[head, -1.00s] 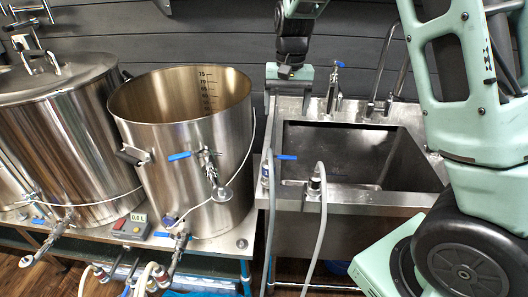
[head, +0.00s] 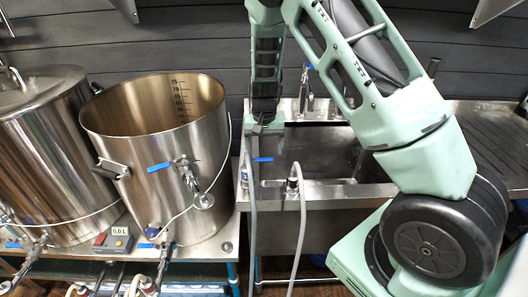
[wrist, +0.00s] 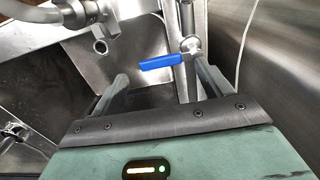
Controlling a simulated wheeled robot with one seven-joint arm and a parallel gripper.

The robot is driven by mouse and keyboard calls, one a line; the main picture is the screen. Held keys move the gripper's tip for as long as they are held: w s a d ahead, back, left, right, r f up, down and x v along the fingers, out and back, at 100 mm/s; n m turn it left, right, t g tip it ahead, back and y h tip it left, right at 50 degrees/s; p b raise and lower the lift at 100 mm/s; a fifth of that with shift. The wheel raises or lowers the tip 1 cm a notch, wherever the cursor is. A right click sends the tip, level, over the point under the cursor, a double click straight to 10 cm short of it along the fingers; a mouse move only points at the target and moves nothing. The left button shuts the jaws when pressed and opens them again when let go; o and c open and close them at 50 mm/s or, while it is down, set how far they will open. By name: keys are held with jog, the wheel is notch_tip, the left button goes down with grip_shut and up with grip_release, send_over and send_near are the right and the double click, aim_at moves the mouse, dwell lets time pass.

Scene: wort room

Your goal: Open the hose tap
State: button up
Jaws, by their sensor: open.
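The hose tap has a blue lever (head: 264,159) pointing right, at the front left corner of the sink. A grey hose (head: 252,225) hangs below it. In the wrist view the blue lever (wrist: 160,63) lies roughly crosswise, just beyond and between my fingers, with its metal valve body (wrist: 191,47) at its right end. My gripper (wrist: 163,82) is open and empty, and I see no contact with the lever. In the head view my gripper (head: 260,127) is just above the lever, pointing down.
A large open steel kettle (head: 155,140) with its own blue-handled valve stands close on the left. The steel sink (head: 330,150) is to the right. A second hose fitting (head: 293,180) stands right of the tap. A pale tube hangs beside the kettle.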

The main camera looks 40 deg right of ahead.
aim_at(264, 160)
jog(key=shift+f, duration=1.35)
jog(key=c, duration=1.4)
